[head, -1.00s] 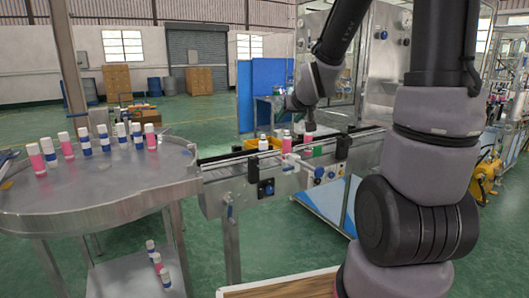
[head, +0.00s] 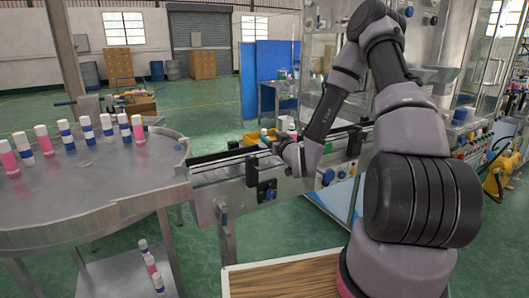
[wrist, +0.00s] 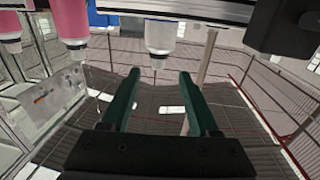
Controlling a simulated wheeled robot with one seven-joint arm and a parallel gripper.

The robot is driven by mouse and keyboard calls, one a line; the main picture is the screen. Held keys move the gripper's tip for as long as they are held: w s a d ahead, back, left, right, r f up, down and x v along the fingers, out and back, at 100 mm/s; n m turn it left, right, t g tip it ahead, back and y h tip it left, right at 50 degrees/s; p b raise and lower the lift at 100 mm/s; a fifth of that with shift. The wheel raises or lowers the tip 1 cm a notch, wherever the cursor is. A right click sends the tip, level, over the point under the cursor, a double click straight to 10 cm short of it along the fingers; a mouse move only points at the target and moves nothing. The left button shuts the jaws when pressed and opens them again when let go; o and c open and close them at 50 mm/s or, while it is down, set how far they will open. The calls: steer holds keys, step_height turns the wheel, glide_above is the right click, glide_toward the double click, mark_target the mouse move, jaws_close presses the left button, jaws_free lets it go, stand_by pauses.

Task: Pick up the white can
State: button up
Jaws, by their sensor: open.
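A white can (wrist: 160,38) shows upside down in the wrist view, at the top middle, its narrow top pointing at the gap between my fingers. My gripper (wrist: 158,78) is open and empty, its two green fingers spread apart just short of the can.
A pink can (wrist: 72,28) is left of the white can in the wrist view. A conveyor rail (wrist: 185,10) and a dark block (wrist: 283,25) are near the top. A round metal table (head: 95,190) with several pink and blue-banded cans stands left.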

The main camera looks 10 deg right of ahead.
steer(key=x, duration=0.9)
steer(key=shift+w+d+f, duration=0.1)
steer(key=shift+w, duration=0.2)
jaws_close()
